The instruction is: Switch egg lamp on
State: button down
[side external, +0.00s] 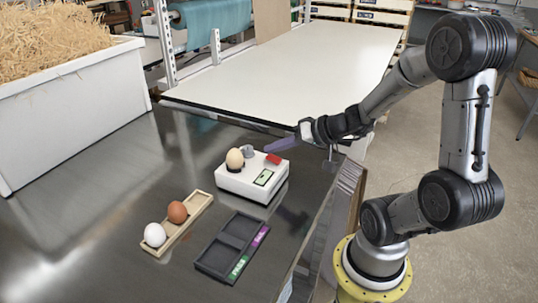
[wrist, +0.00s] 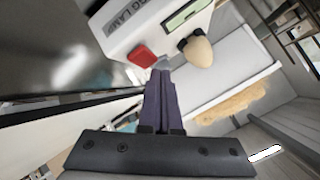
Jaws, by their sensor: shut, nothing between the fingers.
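The egg lamp (side external: 238,184) is a white box on the dark metal table, with a beige egg (side external: 234,158) on its top, a red switch (side external: 273,159) and a small green display (side external: 264,177). In the wrist view the lamp (wrist: 112,38) is at the top, with the red switch (wrist: 141,55), the egg (wrist: 198,52) and the display (wrist: 188,14). My gripper (side external: 270,148) is shut and empty, its purple fingers just above the switch. In the wrist view the fingertips (wrist: 160,76) are beside the switch; I cannot tell whether they touch it.
A wooden tray (side external: 196,212) holds a brown egg (side external: 177,212) and a white egg (side external: 155,235). A dark two-compartment tray (side external: 217,264) with green and purple labels is empty. A white bin (side external: 75,110) of straw stands at left. A bare white bench (side external: 290,75) lies behind.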

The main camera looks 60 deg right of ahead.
aim_at(280, 160)
jog(key=shift+w+f, duration=0.1)
jog(key=shift+f, duration=0.3)
dwell(0.3)
jog(key=shift+r, duration=0.15)
jog(key=shift+s+r, duration=0.2)
jog(key=shift+r, duration=0.5)
jog(key=shift+s+r, duration=0.25)
jog(key=shift+r, duration=1)
jog(key=shift+s+r, duration=0.25)
jog(key=shift+r, duration=0.95)
